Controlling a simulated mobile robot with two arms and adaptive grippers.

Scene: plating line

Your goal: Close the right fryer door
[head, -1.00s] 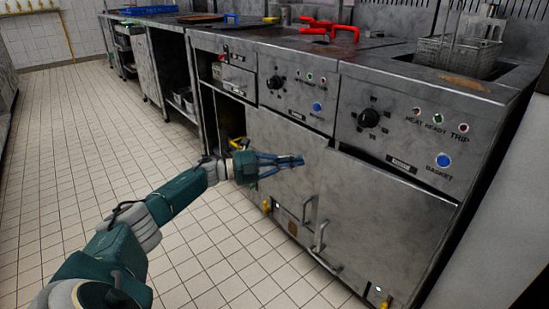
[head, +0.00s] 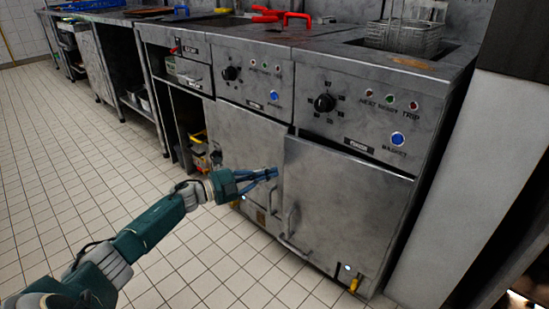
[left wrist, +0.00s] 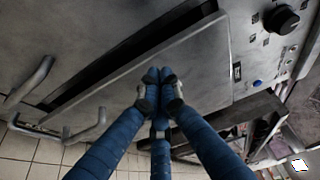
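The right fryer door (head: 345,210) is a grey metal panel with a bar handle (head: 290,222) low near its left edge. It stands slightly ajar; the left wrist view shows a dark gap along the free edge of the same door (left wrist: 205,85). My left gripper (head: 272,173) is just by that left edge in the head view. In the left wrist view its blue fingers (left wrist: 159,80) are together and empty in front of the door face. I cannot tell whether they touch it. My right gripper is out of view.
The left fryer door (head: 245,145) is beside it, with its own handle (left wrist: 28,80). Control panels with knobs (head: 325,103) are above. An open cabinet (head: 190,125) is at left. The tiled floor (head: 70,165) in front is clear.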

